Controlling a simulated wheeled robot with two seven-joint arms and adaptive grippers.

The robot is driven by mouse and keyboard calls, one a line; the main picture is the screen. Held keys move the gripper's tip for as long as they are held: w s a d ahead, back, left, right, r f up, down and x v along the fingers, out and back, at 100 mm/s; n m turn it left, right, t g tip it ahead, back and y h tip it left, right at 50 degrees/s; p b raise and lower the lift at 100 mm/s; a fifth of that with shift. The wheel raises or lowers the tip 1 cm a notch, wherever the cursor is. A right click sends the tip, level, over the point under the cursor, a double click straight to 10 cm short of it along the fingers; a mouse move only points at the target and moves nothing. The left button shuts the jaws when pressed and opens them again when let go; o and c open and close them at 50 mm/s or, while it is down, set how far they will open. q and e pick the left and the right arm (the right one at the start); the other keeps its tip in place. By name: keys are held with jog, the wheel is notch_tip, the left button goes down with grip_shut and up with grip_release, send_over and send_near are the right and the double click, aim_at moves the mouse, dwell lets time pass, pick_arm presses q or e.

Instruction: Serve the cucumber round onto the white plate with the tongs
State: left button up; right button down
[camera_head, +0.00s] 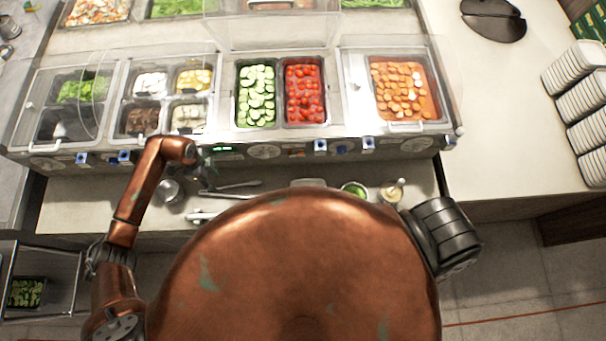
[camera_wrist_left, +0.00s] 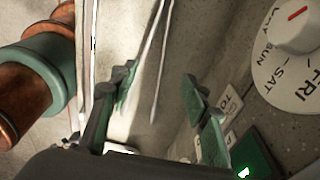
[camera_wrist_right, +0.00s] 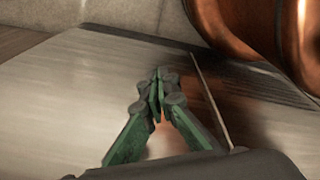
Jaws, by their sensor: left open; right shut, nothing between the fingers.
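Sliced cucumber rounds (camera_head: 255,95) fill a well in the middle of the counter. My left gripper (camera_head: 204,178) is low at the counter's front edge, left of a thin metal utensil (camera_head: 238,185). In the left wrist view the left gripper (camera_wrist_left: 158,78) is open, with thin metal strips (camera_wrist_left: 160,60) showing between and beyond its fingers. They look like tongs, but I cannot tell whether they touch the fingers. My right gripper (camera_wrist_right: 157,88) is shut and empty over a flat grey surface; my body hides it in the head view. I cannot make out the white plate for certain.
A tomato well (camera_head: 304,92) adjoins the cucumber, with an orange-filled well (camera_head: 403,88) to the right. A metal cup (camera_head: 169,190), a green-filled bowl (camera_head: 354,189) and a small jar (camera_head: 392,191) stand along the front ledge. White dishes (camera_head: 582,100) are stacked far right.

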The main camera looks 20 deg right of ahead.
aim_at(225, 192)
jog(key=s+f, duration=0.1)
jog(key=s, duration=0.7)
pick_arm(q)
jog(key=shift+s+f+b, duration=0.2)
jog(key=shift+f+b, duration=0.3)
jog(key=shift+f, duration=0.1)
jog(key=shift+s+f+b, duration=0.2)
jog(key=shift+f+b, duration=0.3)
jog(key=shift+f, duration=0.05)
jog(key=shift+s+d+f+b, duration=0.1)
jog(key=shift+s+f+b, duration=0.15)
jog(key=shift+f+b, duration=0.25)
jog(key=shift+s+d+f+b, duration=0.1)
jog(key=shift+s+f+b, duration=0.1)
jog(key=shift+f+b, duration=0.3)
notch_tip(225, 192, down, 4)
jog(key=shift+w+d+r+b, duration=0.1)
jog(key=shift+w+d+b, duration=0.05)
jog(key=shift+b, duration=0.95)
jog(key=shift+s+f, duration=0.2)
jog(key=shift+w, duration=0.1)
jog(key=shift+c, duration=0.9)
jog(key=c, duration=0.5)
pick_arm(e)
jog(key=w+f, duration=0.3)
jog(key=f, duration=0.2)
jog(key=shift+w+f, duration=0.2)
jog(key=shift+f, duration=0.1)
jog(key=shift+s, duration=0.1)
